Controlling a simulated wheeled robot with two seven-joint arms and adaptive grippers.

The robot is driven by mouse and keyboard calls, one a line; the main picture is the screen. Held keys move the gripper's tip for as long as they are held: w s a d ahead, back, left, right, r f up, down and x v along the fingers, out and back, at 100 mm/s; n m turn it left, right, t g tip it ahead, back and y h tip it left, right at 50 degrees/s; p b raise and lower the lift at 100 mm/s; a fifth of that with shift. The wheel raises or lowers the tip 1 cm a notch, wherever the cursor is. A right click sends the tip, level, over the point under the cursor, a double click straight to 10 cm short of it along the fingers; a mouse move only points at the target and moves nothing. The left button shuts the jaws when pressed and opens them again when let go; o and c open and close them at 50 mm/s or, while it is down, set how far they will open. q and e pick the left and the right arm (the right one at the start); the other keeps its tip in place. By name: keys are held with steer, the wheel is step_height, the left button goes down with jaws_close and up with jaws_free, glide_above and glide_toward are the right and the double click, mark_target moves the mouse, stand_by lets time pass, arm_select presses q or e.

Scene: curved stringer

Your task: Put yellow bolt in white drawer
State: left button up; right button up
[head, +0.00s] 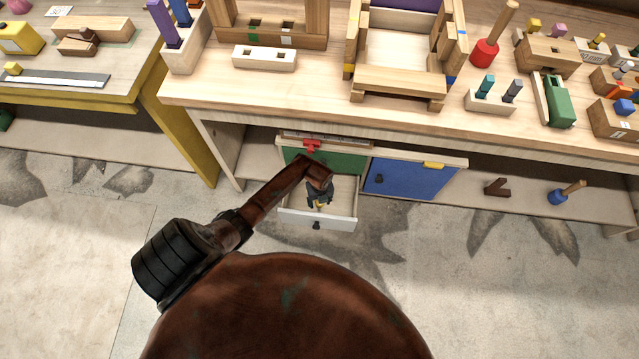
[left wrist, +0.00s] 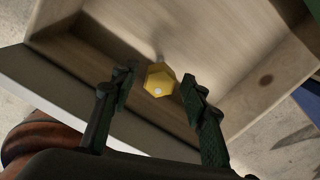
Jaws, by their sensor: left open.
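The white drawer (head: 335,223) stands pulled out below the workbench, its front panel white with a dark knob. Its pale wooden inside also shows in the left wrist view (left wrist: 215,45). My left gripper (head: 319,200) points down into the drawer opening. In the left wrist view its fingers are open, one on each side of the yellow bolt (left wrist: 160,78). Gaps show between the bolt's hexagonal head and both fingertips. The bolt is over or on the drawer floor; I cannot tell if it touches it. My right gripper is not in view.
A green panel (head: 345,163) is behind the open drawer, with a red handle (head: 311,145) above. The bench top (head: 330,95) holds wooden blocks and frames. A yellow-edged table (head: 130,85) stands at left.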

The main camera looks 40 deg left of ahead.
arm_select(q)
steer(key=shift+r, duration=0.1)
steer(key=shift+r, duration=0.3)
step_height(320, 180, up, 9)
steer(key=p, duration=0.4)
steer(key=shift+f, duration=0.1)
steer(key=shift+s+r+p, duration=0.1)
steer(key=shift+r+p, duration=0.35)
steer(key=shift+r, duration=0.9)
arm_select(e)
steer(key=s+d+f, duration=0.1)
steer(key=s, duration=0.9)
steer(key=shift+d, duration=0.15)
